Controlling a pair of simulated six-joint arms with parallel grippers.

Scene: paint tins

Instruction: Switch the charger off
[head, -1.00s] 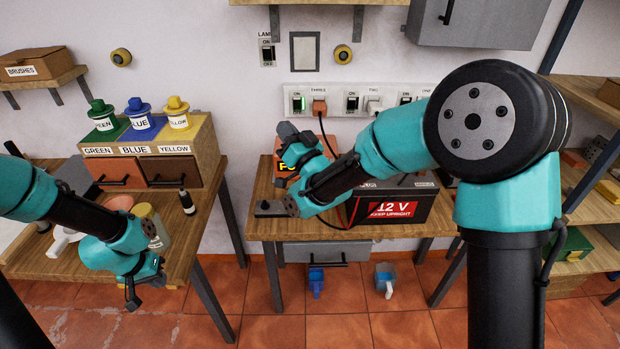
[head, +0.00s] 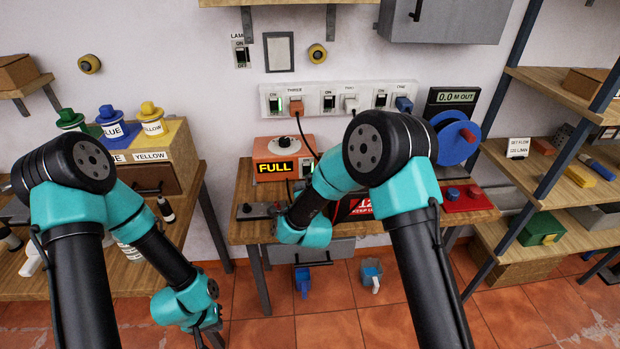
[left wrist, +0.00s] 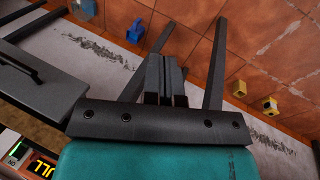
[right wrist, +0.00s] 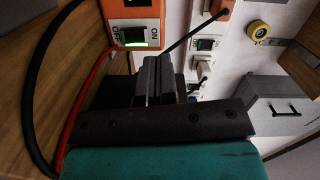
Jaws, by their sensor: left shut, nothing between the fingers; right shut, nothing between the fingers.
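The orange charger (head: 283,148) stands on the back table with a knob on its upper part and a lit yellow FULL display. Its ON/OFF rocker switch (right wrist: 136,36) shows in the right wrist view, with a green light at the ON side. My right gripper (right wrist: 158,78) is shut and empty, its fingertips close to the switch; I cannot tell whether they touch it. In the head view its fingers are hidden behind my right wrist. My left gripper (head: 208,334) is shut and empty, low over the floor; it also shows in the left wrist view (left wrist: 163,75).
The wall socket strip (head: 340,98) above holds an orange plug (head: 296,107), a white one and a blue one. A black box with a red label (head: 362,207) stands right of the charger, partly behind my right arm. A blue reel (head: 455,140) stands further right. Cables run near the charger.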

